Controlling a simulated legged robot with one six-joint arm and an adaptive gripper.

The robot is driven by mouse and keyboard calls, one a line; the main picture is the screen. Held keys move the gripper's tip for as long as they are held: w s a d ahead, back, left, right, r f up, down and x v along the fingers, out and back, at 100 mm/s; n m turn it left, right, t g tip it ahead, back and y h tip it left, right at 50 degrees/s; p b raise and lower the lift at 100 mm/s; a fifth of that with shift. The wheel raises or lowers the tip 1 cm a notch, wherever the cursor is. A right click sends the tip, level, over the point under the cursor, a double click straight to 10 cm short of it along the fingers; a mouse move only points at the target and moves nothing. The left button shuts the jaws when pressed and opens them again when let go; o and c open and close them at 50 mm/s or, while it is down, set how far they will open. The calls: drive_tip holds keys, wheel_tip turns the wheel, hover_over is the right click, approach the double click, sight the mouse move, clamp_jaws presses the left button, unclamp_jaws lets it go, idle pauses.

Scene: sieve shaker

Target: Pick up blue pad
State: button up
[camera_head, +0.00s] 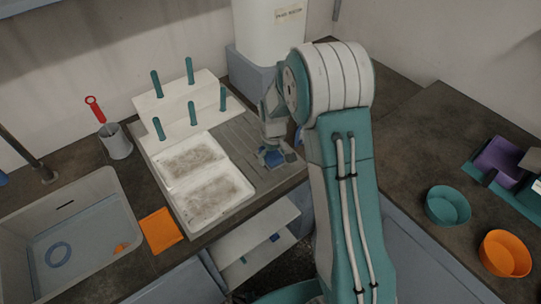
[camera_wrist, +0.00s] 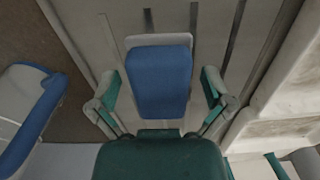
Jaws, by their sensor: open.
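The blue pad (camera_wrist: 161,78) has a pale backing edge and lies on the grey grooved drainboard in the wrist view. In the head view, the blue pad (camera_head: 272,158) shows just below my gripper at the right of the board. My gripper (camera_wrist: 160,92) is open, with one finger on each side of the pad. A gap shows between each finger and the pad. My gripper also shows in the head view (camera_head: 271,148), over the pad. I cannot tell its exact height above the board.
A white tray (camera_head: 248,206) with dirty panels sits left of the pad, near a peg rack (camera_head: 182,98). A sink (camera_head: 120,190) and orange cloth (camera_head: 160,230) are further left. A white container (camera_head: 268,35) stands behind. A blue-and-white object (camera_wrist: 35,110) is close at left.

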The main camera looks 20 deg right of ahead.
sight(273, 156)
drive_tip(key=shift+f, duration=0.2)
drive_tip(key=c, duration=1.1)
drive_tip(key=shift+o, duration=0.2)
drive_tip(key=shift+s, duration=0.1)
wheel_tip(273, 156, up, 4)
drive_tip(key=shift+s+a+f, duration=0.1)
drive_tip(key=shift+a+f, duration=0.05)
drive_tip(key=s+a+r, duration=0.2)
drive_tip(key=s+r, duration=0.1)
drive_tip(key=s+a+r, duration=0.3)
drive_tip(key=s, duration=0.1)
drive_tip(key=s+a+r, duration=0.3)
drive_tip(key=shift+s+a+r, duration=0.2)
drive_tip(key=shift+s, duration=0.1)
